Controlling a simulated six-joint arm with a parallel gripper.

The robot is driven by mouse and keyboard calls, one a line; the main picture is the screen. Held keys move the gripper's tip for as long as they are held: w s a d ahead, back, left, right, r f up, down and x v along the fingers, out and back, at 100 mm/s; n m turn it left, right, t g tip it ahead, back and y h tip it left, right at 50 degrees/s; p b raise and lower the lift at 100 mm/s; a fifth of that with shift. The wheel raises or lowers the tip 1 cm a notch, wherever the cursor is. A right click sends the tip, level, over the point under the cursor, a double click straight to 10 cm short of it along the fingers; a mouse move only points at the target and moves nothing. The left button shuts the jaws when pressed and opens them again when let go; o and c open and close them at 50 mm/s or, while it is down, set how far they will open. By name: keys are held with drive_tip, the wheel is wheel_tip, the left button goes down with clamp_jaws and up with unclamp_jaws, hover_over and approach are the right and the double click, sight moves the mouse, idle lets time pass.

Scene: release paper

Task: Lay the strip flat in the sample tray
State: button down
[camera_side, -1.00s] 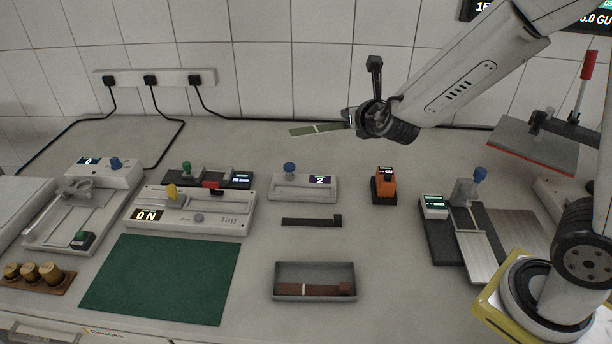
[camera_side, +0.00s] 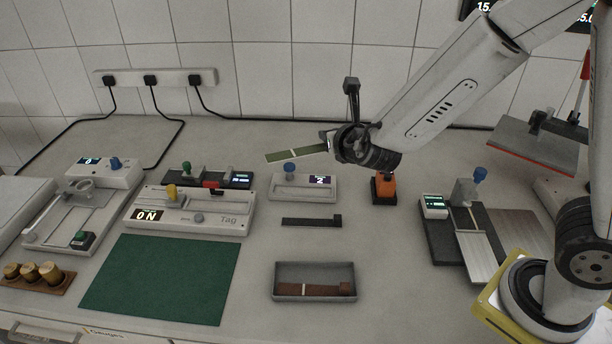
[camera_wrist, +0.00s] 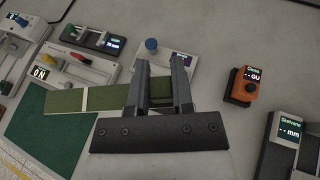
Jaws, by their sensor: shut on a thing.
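My gripper (camera_side: 333,144) is shut on one end of a green strip (camera_side: 296,153) with a pale band across it. It holds the strip in the air above the bench, level with the device with the blue knob in the side view. In the wrist view the strip (camera_wrist: 85,99) sticks out to the left of the fingers (camera_wrist: 160,92). The grey sample tray (camera_side: 314,268) stands on the bench at the front middle, below and apart from the strip. A brown strip (camera_side: 314,290) with a pale band lies in the tray.
A green mat (camera_side: 160,279) lies left of the tray. Behind the tray are a dark bar (camera_side: 308,222) and a device with a blue knob (camera_side: 303,188). An orange device (camera_side: 384,188) stands right of it. Bare bench lies right of the tray.

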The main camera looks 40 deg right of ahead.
drive_tip(key=s+a+f+m+g+h, duration=0.1)
drive_tip(key=s+a+f+m+h, duration=0.1)
drive_tip(key=s+a+f, duration=0.4)
drive_tip(key=m+g+h, duration=0.2)
drive_tip(key=m+h, duration=0.1)
hover_over(345, 274)
wheel_tip(345, 274, down, 6)
drive_tip(key=shift+w+f, duration=0.1)
drive_tip(key=shift+f, duration=0.05)
drive_tip(key=shift+f, duration=2.2)
drive_tip(key=shift+f, duration=1.8)
drive_tip(key=shift+f, duration=0.65)
drive_tip(key=shift+c, duration=2.4)
unclamp_jaws()
